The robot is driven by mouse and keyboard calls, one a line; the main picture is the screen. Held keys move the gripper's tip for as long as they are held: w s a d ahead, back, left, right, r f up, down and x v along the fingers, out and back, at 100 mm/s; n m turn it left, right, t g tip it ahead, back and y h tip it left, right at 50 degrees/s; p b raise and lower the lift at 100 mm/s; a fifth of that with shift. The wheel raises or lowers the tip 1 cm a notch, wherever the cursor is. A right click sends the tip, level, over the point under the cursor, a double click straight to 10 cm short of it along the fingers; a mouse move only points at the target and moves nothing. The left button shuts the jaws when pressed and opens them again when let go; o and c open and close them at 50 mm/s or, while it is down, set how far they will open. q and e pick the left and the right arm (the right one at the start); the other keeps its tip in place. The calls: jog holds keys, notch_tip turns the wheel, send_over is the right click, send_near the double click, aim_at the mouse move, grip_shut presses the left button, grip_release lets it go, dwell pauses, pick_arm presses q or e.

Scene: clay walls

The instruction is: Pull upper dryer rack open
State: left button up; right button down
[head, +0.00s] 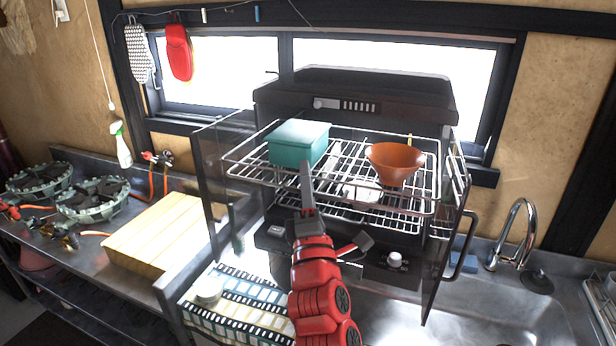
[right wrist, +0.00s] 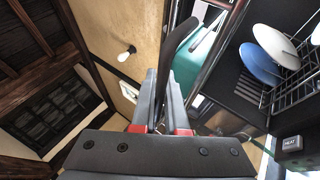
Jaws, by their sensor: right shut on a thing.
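The upper dryer rack (head: 262,180) is a wire rack that sticks out from the front of the black dryer (head: 350,92). It bears a teal lidded box (head: 299,142) at its left and an orange bowl (head: 394,163) at its right. My right gripper (head: 307,180) is at the middle of the rack's front rail and is shut on it. Its fingers hide part of the rail. In the right wrist view the fingers (right wrist: 168,92) point up beside the teal box (right wrist: 203,50). My left gripper is not in view.
The dryer's doors stand open, a left panel (head: 213,170) and a right one with a handle (head: 463,245). Plates (right wrist: 262,62) show in the right wrist view. A sink tap (head: 520,230) is at right; a wooden board (head: 155,235) and a gas burner (head: 95,200) are at left.

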jog(key=shift+r, duration=0.1)
jog(key=c, duration=1.2)
grip_release()
jog(key=shift+c, duration=0.2)
jog(key=p+v, duration=0.3)
jog(key=v, duration=1.4)
jog(key=shift+s+p, duration=0.25)
jog(key=shift+p, duration=0.1)
